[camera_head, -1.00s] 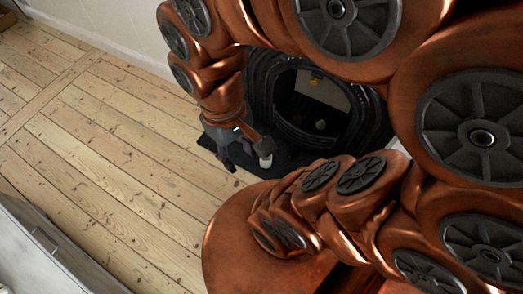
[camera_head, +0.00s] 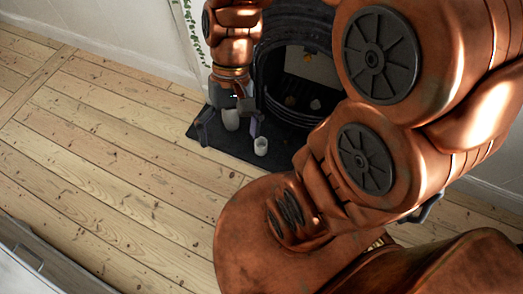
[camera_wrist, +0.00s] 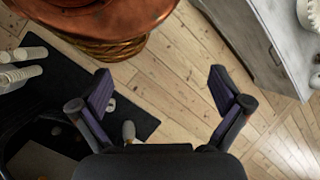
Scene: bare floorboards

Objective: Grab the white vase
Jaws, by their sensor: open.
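My gripper (camera_head: 229,124) is open above the dark hearth mat in the head view. In the wrist view the fingers of my gripper (camera_wrist: 161,88) are spread wide, with only floorboards between the tips. A small pale object (camera_wrist: 128,131) shows near the left finger's base. I cannot tell which white piece is the vase.
The dark mat (camera_head: 180,133) lies before a black round fireplace opening (camera_head: 268,85). A grey cabinet (camera_wrist: 262,45) stands at the right of the wrist view, with a white rounded object (camera_wrist: 309,14) on it. Open floorboards (camera_head: 110,160) lie left of the mat.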

